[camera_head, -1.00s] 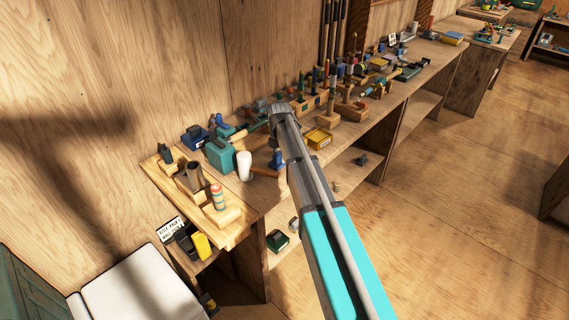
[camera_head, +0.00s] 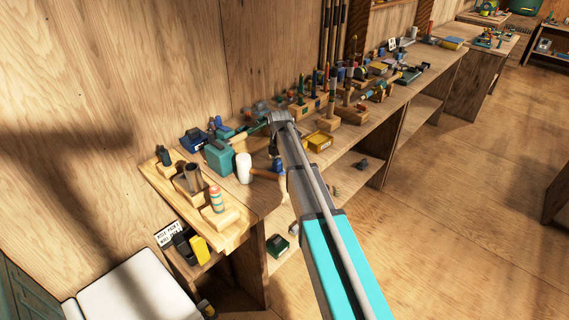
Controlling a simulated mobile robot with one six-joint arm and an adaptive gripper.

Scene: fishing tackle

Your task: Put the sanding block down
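My arm reaches from the lower right up over the workbench (camera_head: 262,195). Its far end is above the bench, beside a white cup (camera_head: 243,168) and a teal box (camera_head: 219,157). My gripper (camera_head: 275,148) shows only as a small dark part under the end of the arm, mostly hidden by the arm links. I cannot see its fingertips or whether it holds something. I cannot pick out the sanding block for certain. A small blue thing (camera_head: 277,164) shows just below the gripper, partly covered by the arm; I cannot tell whether they touch.
A wooden board with a striped float (camera_head: 216,198) lies at the bench's near left end. A yellow tray (camera_head: 319,141) and several tools crowd the bench to the right. A yellow item (camera_head: 200,249) sits low by a sign (camera_head: 168,233). The floor (camera_head: 460,240) at right is clear.

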